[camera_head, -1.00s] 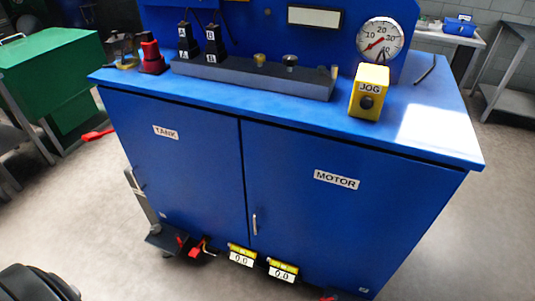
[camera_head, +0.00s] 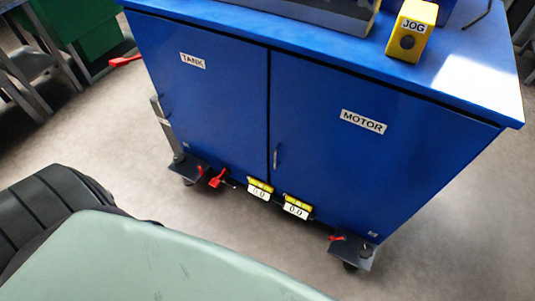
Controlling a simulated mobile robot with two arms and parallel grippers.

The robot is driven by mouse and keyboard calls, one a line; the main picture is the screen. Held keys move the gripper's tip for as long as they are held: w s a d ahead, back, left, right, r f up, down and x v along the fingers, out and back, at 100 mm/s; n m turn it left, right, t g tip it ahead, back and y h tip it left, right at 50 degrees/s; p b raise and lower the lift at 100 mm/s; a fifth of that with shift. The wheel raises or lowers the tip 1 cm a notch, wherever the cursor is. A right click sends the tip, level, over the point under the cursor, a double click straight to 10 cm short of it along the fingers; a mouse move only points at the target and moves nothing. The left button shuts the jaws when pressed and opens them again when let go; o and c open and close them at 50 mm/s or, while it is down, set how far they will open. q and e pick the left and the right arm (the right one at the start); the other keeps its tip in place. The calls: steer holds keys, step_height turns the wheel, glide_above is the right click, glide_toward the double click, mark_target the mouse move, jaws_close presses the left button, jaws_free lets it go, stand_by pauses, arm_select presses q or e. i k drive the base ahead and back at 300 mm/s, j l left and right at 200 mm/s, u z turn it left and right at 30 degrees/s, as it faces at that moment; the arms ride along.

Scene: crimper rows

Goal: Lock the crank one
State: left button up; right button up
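A blue cabinet (camera_head: 215,110) stands on casters, with doors marked TANK and MOTOR. Two yellow-topped units reading 0.0 sit along its bottom edge, a left one (camera_head: 260,189) and a right one (camera_head: 297,208). A red lever (camera_head: 217,180) sticks out low, just left of them, by the left caster plate (camera_head: 184,169). A small red part (camera_head: 337,239) lies on the right caster plate (camera_head: 353,254). I cannot tell which part is the crank named one. Neither of my grippers is in view.
A yellow JOG box (camera_head: 411,32) stands on the blue top. A red handle (camera_head: 124,61) sticks out at the cabinet's left, near a green machine (camera_head: 75,30). The grey floor (camera_head: 240,235) in front of the cabinet is clear.

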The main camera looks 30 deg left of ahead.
mark_target(198, 166)
steer(key=u, duration=1.7)
